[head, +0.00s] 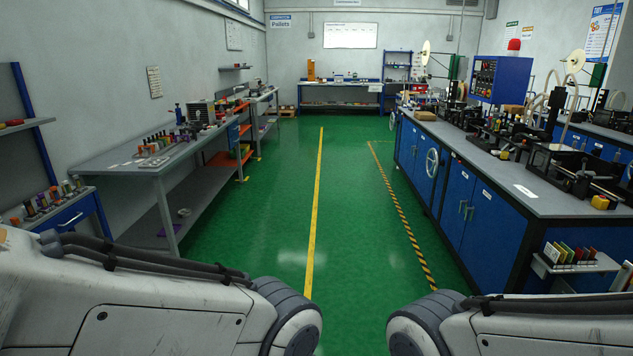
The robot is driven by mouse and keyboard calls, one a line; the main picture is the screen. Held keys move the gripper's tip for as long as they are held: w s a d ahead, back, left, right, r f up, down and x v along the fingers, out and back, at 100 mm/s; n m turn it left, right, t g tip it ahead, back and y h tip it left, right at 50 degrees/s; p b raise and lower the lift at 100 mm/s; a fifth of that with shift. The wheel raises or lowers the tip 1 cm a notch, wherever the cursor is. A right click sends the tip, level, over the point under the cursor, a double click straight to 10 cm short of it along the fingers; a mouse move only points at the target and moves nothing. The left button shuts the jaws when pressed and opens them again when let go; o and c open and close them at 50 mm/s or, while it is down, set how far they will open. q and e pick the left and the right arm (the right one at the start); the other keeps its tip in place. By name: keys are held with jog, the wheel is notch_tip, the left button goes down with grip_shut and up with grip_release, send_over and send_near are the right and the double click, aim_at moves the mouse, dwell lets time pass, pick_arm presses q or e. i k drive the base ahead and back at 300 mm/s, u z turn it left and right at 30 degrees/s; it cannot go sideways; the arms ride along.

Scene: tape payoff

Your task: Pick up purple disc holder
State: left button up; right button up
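Several small coloured holders stand in a row on the near-left bench; one of them looks like a purple disc holder (54,192), but it is too small to be sure. No gripper shows. Only the upper links of my two arms fill the bottom left and bottom right of the head view, so I cannot see what either gripper does or holds.
A green floor aisle (345,213) with a yellow line runs clear ahead. A long grey workbench (115,160) lines the left wall. Blue cabinets (470,205) carrying machines line the right. A small rack of coloured cards (570,254) is at the near right.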

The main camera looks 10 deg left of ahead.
aim_at(181, 136)
jog(key=i, duration=3.9)
jog(key=u, duration=0.6)
jog(key=i, duration=2)
jog(key=u, duration=1.05)
jog(key=i, duration=1.75)
jog(key=u, duration=0.4)
